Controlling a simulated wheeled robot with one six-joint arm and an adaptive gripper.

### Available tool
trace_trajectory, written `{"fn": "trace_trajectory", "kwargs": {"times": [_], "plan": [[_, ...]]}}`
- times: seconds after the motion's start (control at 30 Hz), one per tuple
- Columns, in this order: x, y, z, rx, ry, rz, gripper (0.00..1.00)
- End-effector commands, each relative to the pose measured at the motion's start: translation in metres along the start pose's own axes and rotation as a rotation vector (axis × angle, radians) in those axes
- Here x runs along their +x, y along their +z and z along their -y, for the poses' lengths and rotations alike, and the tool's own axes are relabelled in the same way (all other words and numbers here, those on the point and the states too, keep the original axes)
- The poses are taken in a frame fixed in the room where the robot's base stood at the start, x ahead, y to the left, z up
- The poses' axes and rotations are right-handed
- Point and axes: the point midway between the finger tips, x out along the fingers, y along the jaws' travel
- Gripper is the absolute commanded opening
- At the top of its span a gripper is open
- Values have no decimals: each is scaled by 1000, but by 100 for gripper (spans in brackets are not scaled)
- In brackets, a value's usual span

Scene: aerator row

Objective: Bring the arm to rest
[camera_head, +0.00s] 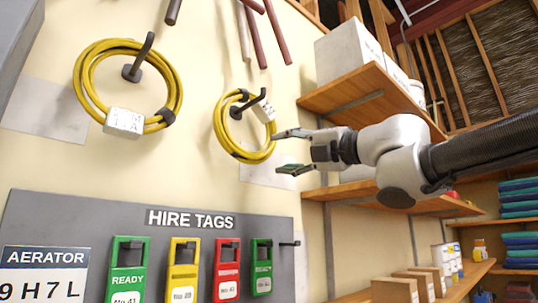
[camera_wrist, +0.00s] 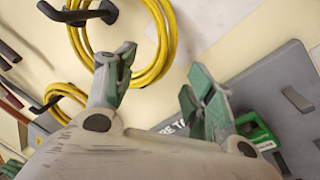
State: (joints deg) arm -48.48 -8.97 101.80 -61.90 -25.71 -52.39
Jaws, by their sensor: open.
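My gripper (camera_head: 284,152) is raised in front of the wall in the head view. Its two fingers are spread apart with nothing between them. In the wrist view my gripper (camera_wrist: 160,88) also shows open, with green pads on both fingertips. In the head view the fingertips appear close to the right edge of the smaller yellow coil (camera_head: 222,128), which hangs on a black hook. I cannot tell whether they touch. My arm reaches in from the right side of the picture.
A larger yellow coil (camera_head: 78,88) hangs on the left. Below is a grey HIRE TAGS board (camera_head: 60,212) with green (camera_head: 126,275), yellow (camera_head: 182,275) and red (camera_head: 227,268) tags. Wooden shelves (camera_head: 352,90) with white boxes stand behind my arm. Small cartons (camera_head: 395,291) sit lower right.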

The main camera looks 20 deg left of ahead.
Motion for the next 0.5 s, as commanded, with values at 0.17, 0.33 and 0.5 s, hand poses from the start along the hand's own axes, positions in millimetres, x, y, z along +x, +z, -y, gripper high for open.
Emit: {"fn": "trace_trajectory", "kwargs": {"times": [0.17,0.33,0.5], "plan": [[-22,0,0,-1,0,1,54],[-27,0,0,0,-1,0,54],[-27,0,0,10,-1,0,54]]}}
